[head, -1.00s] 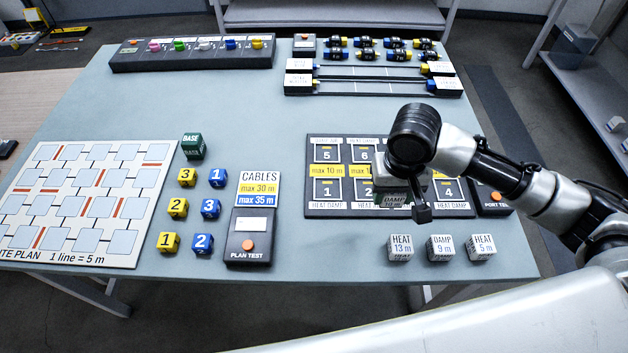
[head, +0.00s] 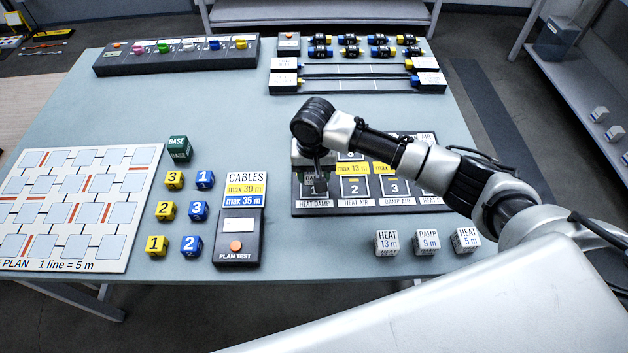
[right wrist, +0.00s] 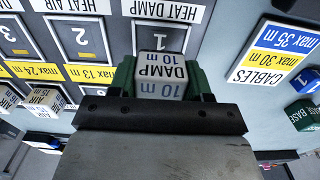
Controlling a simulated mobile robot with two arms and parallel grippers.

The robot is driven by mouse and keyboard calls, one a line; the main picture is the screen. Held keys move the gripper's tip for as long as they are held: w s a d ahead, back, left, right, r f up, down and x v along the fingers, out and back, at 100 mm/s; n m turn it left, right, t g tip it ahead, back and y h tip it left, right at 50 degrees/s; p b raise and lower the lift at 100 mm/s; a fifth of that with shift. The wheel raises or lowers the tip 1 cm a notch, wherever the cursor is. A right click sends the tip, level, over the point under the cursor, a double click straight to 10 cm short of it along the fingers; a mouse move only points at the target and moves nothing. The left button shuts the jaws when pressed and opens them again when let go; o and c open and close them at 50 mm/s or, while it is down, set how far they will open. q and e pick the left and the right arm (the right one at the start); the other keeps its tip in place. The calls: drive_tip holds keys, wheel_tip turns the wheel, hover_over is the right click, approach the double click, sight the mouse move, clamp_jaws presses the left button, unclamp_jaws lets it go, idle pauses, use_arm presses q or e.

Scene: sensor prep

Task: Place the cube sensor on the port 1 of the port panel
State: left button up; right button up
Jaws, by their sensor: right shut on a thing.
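My right gripper (head: 313,182) is shut on a white cube sensor (right wrist: 162,72) marked DAMP 10 m, between its green fingers in the right wrist view. In the head view the gripper points down over port 1 (head: 315,190) at the left end of the dark port panel (head: 296,208). The cube is hard to make out there. In the right wrist view the cube overlaps port 1 (right wrist: 150,34), labelled HEAT DAMP. I cannot tell whether it touches the panel. Ports 2 (head: 354,187) and 3 (head: 393,187) show no cube. My left gripper is not in view.
Several white cubes, including HEAT 13 m (head: 387,243), stand in front of the panel. The plan test box (head: 237,240) with its CABLES card (head: 246,190) stands to the left. My right arm covers the panel's upper right part. The table middle behind the panel is clear.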

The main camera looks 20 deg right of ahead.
drive_tip(key=shift+f, duration=1.75)
drive_tip(key=o, duration=0.9)
drive_tip(key=shift+f, duration=0.1)
wheel_tip(320, 180, up, 12)
drive_tip(key=shift+r, duration=0.15)
